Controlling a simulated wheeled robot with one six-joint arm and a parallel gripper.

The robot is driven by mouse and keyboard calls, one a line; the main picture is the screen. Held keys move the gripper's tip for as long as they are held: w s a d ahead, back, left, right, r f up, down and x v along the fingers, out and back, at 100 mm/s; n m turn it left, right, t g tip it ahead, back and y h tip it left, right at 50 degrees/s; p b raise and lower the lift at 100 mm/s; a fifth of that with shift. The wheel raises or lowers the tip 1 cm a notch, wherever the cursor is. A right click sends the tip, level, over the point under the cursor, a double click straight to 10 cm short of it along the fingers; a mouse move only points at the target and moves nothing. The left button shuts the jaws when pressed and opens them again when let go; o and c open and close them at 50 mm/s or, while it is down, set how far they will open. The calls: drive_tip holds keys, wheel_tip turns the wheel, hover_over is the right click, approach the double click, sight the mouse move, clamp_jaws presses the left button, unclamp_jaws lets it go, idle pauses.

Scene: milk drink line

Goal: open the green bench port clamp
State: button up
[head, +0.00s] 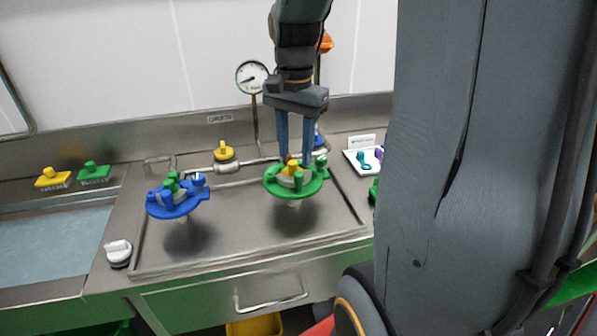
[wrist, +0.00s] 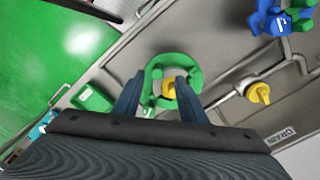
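The green bench port clamp (head: 296,188) is a round green disc with upright green posts and a yellow piece (head: 292,168) in its middle. It stands on the steel bench, right of centre in the head view. In the wrist view it is a green ring (wrist: 178,62) around the yellow piece (wrist: 168,89). My gripper (head: 296,160) points down just above the clamp. Its two blue fingers are apart, with the yellow piece below or between the tips. I cannot tell whether a finger touches the clamp.
A blue clamp (head: 176,205) stands to the left on the bench. A yellow-handled valve (head: 224,152) on a pipe and a gauge (head: 252,77) are behind. A white tray (head: 358,168) with small parts lies right. A sink (head: 50,245) is at far left.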

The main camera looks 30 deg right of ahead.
sight(300, 173)
drive_tip(key=shift+w+d+r+m, duration=0.15)
drive_tip(key=shift+d+r+m, duration=0.2)
drive_tip(key=shift+d+m, duration=0.4)
wheel_tip(300, 173, down, 7)
drive_tip(key=shift+f+p, duration=0.2)
drive_tip(key=shift+p, duration=0.45)
drive_tip(key=shift+c, duration=0.3)
clamp_jaws()
